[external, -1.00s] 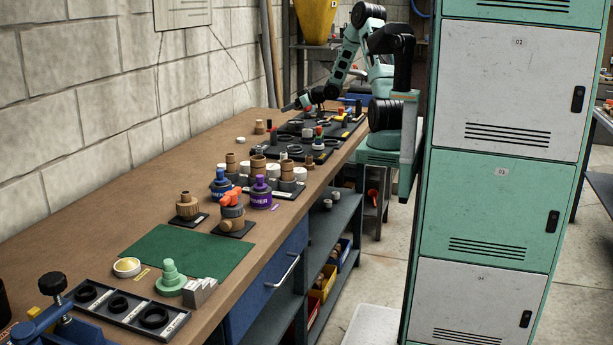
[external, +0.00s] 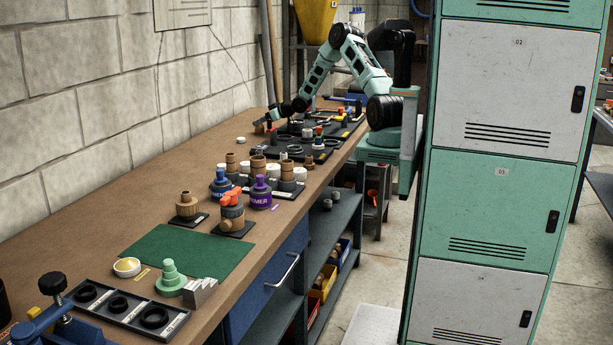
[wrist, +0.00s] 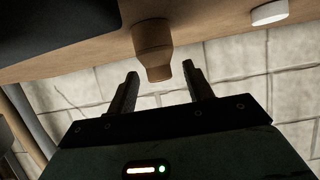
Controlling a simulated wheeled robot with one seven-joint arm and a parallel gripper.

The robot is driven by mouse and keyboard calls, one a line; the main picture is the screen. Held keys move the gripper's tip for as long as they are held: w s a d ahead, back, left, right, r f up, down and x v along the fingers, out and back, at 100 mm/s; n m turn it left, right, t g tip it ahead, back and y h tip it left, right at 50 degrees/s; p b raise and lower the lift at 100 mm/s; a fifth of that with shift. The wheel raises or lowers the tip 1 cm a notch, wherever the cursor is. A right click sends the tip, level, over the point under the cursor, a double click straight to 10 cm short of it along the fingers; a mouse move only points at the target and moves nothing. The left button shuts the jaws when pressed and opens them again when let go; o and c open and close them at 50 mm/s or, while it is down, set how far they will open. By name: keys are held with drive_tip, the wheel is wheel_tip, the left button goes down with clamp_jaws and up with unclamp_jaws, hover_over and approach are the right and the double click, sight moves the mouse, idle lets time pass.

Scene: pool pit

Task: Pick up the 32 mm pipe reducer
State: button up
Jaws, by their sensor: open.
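A brown stepped fitting, which looks like the pipe reducer (wrist: 152,48), stands on the workbench near the wall. Its size marking cannot be read. In the wrist view it is ahead of my gripper (wrist: 160,70), with its narrower end at the gap between the two fingertips. The fingers are apart and I see no grip on it. In the external view my gripper (external: 264,123) is low over the far part of the bench, close to the wall, and mostly covers the reducer.
A white cap (wrist: 270,13) lies on the bench beside the reducer; it also shows in the external view (external: 240,140). Black trays with rings and fittings (external: 290,150) lie to the right. More brown fittings and bottles stand nearer. The block wall (external: 190,90) is close behind.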

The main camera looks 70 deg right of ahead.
drive_tip(key=shift+x, duration=0.75)
clamp_jaws()
drive_tip(key=shift+r, duration=0.1)
